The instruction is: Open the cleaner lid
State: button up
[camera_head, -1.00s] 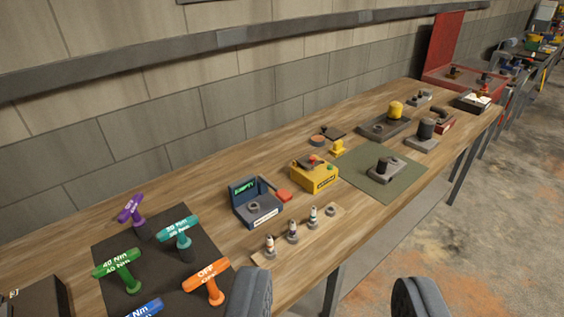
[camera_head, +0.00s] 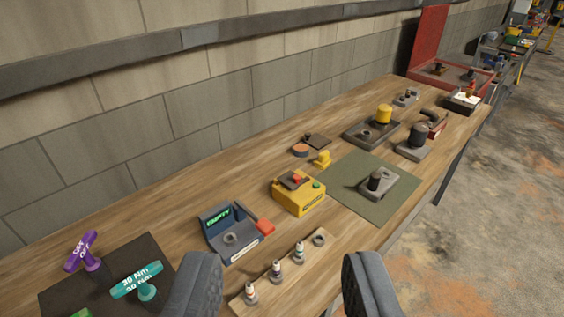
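A yellow box (camera_head: 299,198) stands on the bench near the middle of the view. A dark flat piece with a red part (camera_head: 295,180) is on its top, and a green button (camera_head: 316,185) is beside that. Its front label is too small to read, so I cannot tell for sure that it is the cleaner. A blue-grey device (camera_head: 228,236) with an "EMPTY" screen and a red block at its right side stands to the left. My gripper (camera_head: 282,268) is open and empty, its two fingers wide apart in the foreground, apart from the yellow box.
A wooden strip (camera_head: 266,287) with several spark plugs lies in front. Torque-marked T-handles stand on a dark mat (camera_head: 60,291) at lower left. A green mat (camera_head: 345,181) with a grey fixture is right of the yellow box. A block wall (camera_head: 150,130) runs behind the bench (camera_head: 130,215).

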aim_at(294, 181)
jog(key=i, duration=0.45)
jog(key=z, duration=0.05)
jog(key=k, duration=1.2)
jog(key=z, duration=0.6)
jog(key=i, duration=1.7)
jog(key=z, duration=0.15)
